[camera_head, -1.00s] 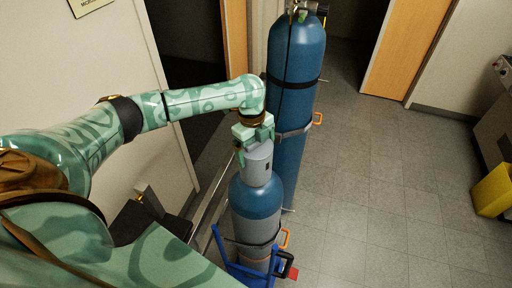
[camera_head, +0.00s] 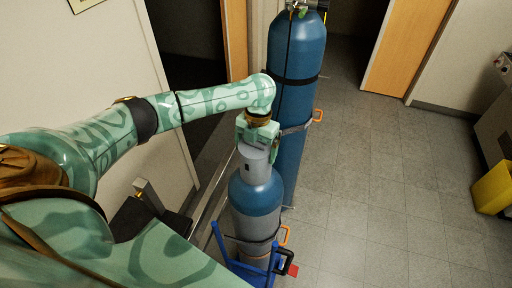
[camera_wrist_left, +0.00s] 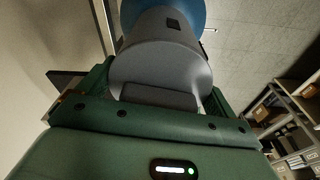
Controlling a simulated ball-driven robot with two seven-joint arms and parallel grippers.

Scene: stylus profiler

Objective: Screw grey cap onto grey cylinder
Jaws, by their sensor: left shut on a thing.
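The grey cap (camera_head: 256,163) sits at the top of the nearer gas cylinder (camera_head: 257,197), which has a blue shoulder and a grey body. My left gripper (camera_head: 258,142) comes down from above and is shut on the top of the cap. In the left wrist view the cap (camera_wrist_left: 165,50) fills the space between the green jaws, with a dark square opening in its side and the blue shoulder (camera_wrist_left: 190,12) beyond it. Whether the cap's thread is engaged is hidden. My right gripper is not in view.
A taller blue cylinder (camera_head: 297,55) stands strapped behind the nearer one. A blue trolley (camera_head: 240,266) with orange and black handles holds the nearer cylinder. A yellow bin (camera_head: 493,188) stands at the far right. The tiled floor (camera_head: 385,180) between is clear.

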